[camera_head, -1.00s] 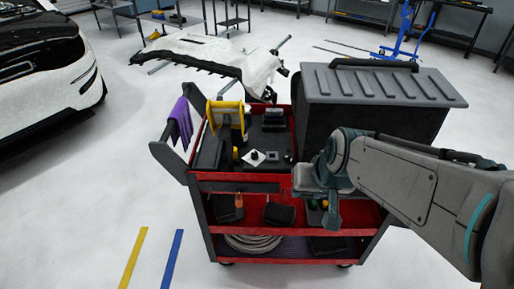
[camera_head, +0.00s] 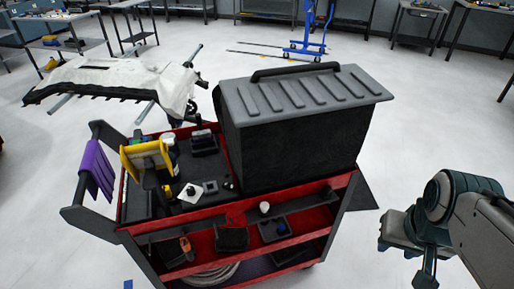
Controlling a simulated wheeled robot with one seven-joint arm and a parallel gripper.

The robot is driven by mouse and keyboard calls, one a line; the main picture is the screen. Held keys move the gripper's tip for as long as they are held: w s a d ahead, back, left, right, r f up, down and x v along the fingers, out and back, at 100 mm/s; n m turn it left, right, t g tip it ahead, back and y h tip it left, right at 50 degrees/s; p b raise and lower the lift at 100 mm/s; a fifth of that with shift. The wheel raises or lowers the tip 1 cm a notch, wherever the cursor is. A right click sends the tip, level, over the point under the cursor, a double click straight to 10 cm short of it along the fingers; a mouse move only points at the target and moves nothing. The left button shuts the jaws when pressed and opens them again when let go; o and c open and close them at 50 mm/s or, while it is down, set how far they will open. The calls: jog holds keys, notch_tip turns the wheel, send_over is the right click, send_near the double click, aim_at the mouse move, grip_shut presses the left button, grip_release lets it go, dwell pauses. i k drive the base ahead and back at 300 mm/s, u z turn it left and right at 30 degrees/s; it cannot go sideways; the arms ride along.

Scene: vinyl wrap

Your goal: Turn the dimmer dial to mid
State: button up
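A small white plate with a dark round knob (camera_head: 191,191), which looks like the dimmer dial, lies on the top tray of the red and black cart (camera_head: 220,211). The knob's setting is too small to read. My gripper (camera_head: 426,274) is at the lower right, clear of the cart's right side and well away from the dial. Its fingers point downward and seem to hold nothing. I cannot tell how far apart they are.
A large grey-lidded black case (camera_head: 300,135) fills the right of the cart top. A yellow holder (camera_head: 146,155), bottles (camera_head: 170,143) and small dark boxes crowd around the dial. A purple cloth (camera_head: 97,170) hangs on the left handle. Open floor (camera_head: 410,120) lies right.

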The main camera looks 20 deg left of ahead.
aim_at(191, 191)
jog(key=z, duration=1.75)
jog(key=k, duration=1.7)
jog(key=u, duration=1.75)
jog(key=i, duration=1)
